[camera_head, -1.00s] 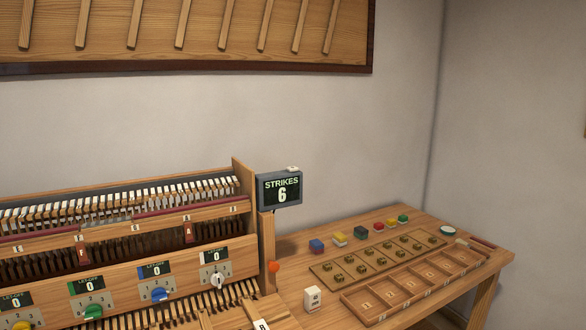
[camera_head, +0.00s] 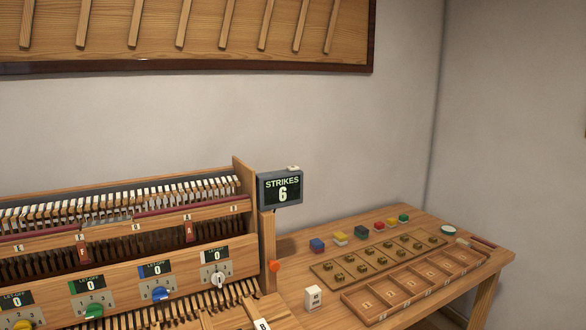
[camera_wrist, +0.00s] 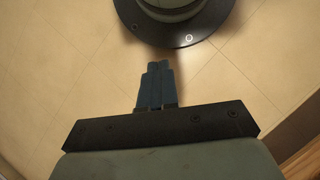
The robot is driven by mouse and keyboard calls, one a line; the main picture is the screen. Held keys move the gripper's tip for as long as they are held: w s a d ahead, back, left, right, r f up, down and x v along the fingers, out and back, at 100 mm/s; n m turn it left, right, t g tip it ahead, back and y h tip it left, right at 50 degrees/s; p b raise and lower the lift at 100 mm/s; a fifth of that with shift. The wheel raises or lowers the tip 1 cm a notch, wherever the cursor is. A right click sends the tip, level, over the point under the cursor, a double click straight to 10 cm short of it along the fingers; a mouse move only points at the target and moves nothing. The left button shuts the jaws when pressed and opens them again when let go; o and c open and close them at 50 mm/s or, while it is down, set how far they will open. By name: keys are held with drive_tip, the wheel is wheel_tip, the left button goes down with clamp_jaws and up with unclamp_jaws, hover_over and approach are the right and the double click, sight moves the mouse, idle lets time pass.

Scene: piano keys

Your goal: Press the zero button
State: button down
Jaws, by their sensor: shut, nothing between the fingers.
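The strikes counter (camera_head: 281,190) stands on a wooden post at the right end of the key mechanism and reads "STRIKES 6". A small pale button-like block (camera_head: 293,168) sits on top of its casing; no label on it is readable, so I cannot tell for sure that it is the zero button. My gripper (camera_wrist: 157,68) shows only in the wrist view, with its two dark fingers together and nothing between them. It is over the tiled floor, away from the counter, and does not appear in the head view.
An orange knob (camera_head: 274,266) is on the post below the counter. Dials with "0" displays line the front panel (camera_head: 125,285). To the right, a wooden table (camera_head: 420,214) holds coloured blocks, a pin board (camera_head: 375,262) and a compartment tray (camera_head: 345,296). The wall space above the table is clear.

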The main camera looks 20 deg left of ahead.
drive_tip(key=w+d+r+n+t+h, duration=0.15)
drive_tip(key=w+r, duration=0.35)
drive_tip(key=w, duration=0.6)
drive_tip(key=w+d+r+n+t+h, duration=0.15)
drive_tip(key=w+r, duration=0.25)
drive_tip(key=w, duration=0.7)
drive_tip(key=w+d+r+t+h, duration=0.15)
drive_tip(key=w+r, duration=0.35)
drive_tip(key=w, duration=0.6)
drive_tip(key=w+a+r+t+h, duration=0.2)
drive_tip(key=w+r+t+h, duration=0.15)
drive_tip(key=w+r, duration=2.15)
drive_tip(key=w+a+r+t+y, duration=0.15)
drive_tip(key=w+a+r, duration=0.25)
drive_tip(key=a+r, duration=0.85)
drive_tip(key=w+a+r+t, duration=0.2)
drive_tip(key=w+a+r, duration=0.2)
drive_tip(key=a+r, duration=0.85)
drive_tip(key=s+a+r+t+y, duration=0.1)
drive_tip(key=s+a+r, duration=0.2)
drive_tip(key=a+r, duration=1)
drive_tip(key=s+a+r+m+t+y, duration=0.1)
drive_tip(key=s+a+r, duration=0.2)
drive_tip(key=a+r, duration=1)
wheel_tip(320, 180, up, 5)
drive_tip(key=shift+s+a+r+m, duration=0.2)
drive_tip(key=shift+a+m, duration=0.1)
drive_tip(key=shift+a, duration=0.1)
